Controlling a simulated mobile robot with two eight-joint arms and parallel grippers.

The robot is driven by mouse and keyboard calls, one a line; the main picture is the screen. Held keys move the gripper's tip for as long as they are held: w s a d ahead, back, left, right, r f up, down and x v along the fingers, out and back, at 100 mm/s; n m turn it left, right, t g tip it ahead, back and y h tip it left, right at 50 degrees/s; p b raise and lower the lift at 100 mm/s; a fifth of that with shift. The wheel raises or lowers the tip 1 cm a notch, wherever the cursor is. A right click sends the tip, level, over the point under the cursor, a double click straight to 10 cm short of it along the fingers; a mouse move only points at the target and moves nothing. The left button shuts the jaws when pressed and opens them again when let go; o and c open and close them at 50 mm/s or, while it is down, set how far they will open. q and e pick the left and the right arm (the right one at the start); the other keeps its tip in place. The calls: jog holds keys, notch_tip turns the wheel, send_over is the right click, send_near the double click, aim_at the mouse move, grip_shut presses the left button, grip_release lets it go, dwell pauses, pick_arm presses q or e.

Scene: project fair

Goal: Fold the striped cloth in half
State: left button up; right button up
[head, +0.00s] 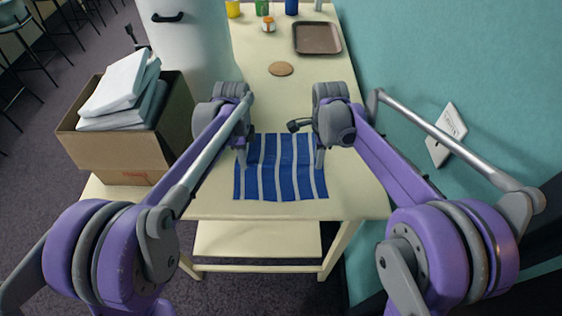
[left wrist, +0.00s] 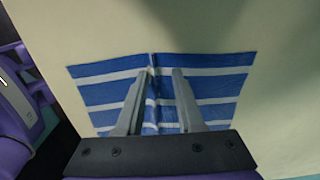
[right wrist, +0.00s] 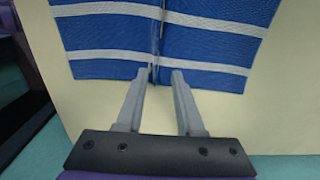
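The striped cloth (head: 284,182), blue with pale stripes, lies flat on the cream table near its front edge. A crease or low ridge runs across its middle, seen in the left wrist view (left wrist: 220,88) and the right wrist view (right wrist: 205,48). My left gripper (head: 243,162) is at the cloth's left side, fingers apart on either side of the crease (left wrist: 162,72). My right gripper (head: 319,160) is at the cloth's right edge, fingers apart, with the crease end between its tips (right wrist: 158,72). Both look empty; whether the tips touch the cloth is unclear.
A brown tray (head: 317,38), a round tan disc (head: 281,69) and a small jar (head: 268,24) are farther back on the table (head: 262,105). Several coloured containers stand at the far end. A cardboard box (head: 118,152) is at the left; a teal wall (head: 440,60) borders the right.

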pick_arm(q)
grip_shut()
pick_arm(e)
grip_shut()
pick_arm(q)
jog(key=shift+f, duration=0.1)
